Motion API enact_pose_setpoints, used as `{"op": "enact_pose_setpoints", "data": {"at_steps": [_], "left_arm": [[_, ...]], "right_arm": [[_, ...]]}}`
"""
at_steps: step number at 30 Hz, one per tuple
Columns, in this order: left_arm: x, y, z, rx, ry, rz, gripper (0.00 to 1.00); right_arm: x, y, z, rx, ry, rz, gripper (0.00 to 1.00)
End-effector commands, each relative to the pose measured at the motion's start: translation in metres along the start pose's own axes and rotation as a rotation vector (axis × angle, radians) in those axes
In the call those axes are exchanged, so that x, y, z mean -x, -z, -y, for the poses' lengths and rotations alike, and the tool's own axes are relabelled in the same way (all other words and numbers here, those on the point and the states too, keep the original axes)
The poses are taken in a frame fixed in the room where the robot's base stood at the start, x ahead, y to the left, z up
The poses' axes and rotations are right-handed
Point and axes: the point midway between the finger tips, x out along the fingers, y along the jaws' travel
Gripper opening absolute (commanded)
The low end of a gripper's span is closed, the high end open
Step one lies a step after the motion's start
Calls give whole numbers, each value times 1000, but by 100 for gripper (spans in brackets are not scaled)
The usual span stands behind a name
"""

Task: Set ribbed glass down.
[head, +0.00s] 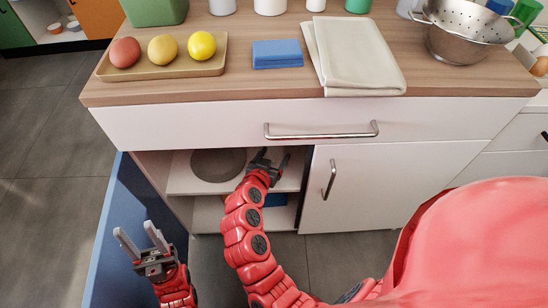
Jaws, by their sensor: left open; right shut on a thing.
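My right gripper (268,160) reaches into the open cabinet, just above the upper shelf (182,183). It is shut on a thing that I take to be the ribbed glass. The glass itself is not clearly visible; the dark gripper and the shade under the drawer hide it. I cannot tell whether its base touches the shelf. My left gripper (142,243) is open and empty, low at the left in front of the cabinet, beside the open blue door.
A round grey dish (218,164) lies on the upper shelf, left of my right gripper. The blue door (118,225) stands open at the left. The drawer front (200,125) is close above. A blue thing (276,200) is on the lower shelf. The right door (375,180) is shut.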

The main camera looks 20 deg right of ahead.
Motion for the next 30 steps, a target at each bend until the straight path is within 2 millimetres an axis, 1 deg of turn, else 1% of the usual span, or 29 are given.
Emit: {"op": "enact_pose_setpoints", "data": {"at_steps": [6, 10, 11, 12, 14, 15, 21, 24, 26, 29, 30], "left_arm": [[0, 0, 0, 0, 0, 0, 50], [5, -1, 0, 0, 0, 0, 50], [5, -1, 0, 0, 0, 0, 50], [4, -1, 0, 0, 0, 0, 50], [3, -1, 0, 0, 0, 0, 50], [3, 0, 0, 0, 0, 0, 50], [3, 0, 0, 0, 0, 0, 50], [-3, 1, 0, 0, 0, 0, 50], [-2, 0, 0, 0, 0, 0, 50], [-6, 1, 0, 0, 0, 0, 50], [-7, 1, 0, 0, 0, 0, 50]], "right_arm": [[0, 1, 1, -1, 1, -1, 0], [-2, -3, 1, -1, 1, -2, 0], [-2, -3, 0, -1, 1, -1, 80], [-1, -2, 0, -1, 0, -1, 87], [-1, -2, 0, -1, 0, 0, 98], [-1, -2, 0, -1, 0, 0, 100], [-1, -2, 0, -1, 0, 0, 100], [1, 3, 0, -1, 0, 1, 100], [7, 1, 2, 0, 3, 1, 100], [24, 1, 2, 1, 4, 1, 100], [33, 1, 2, 1, 6, 0, 100]]}}
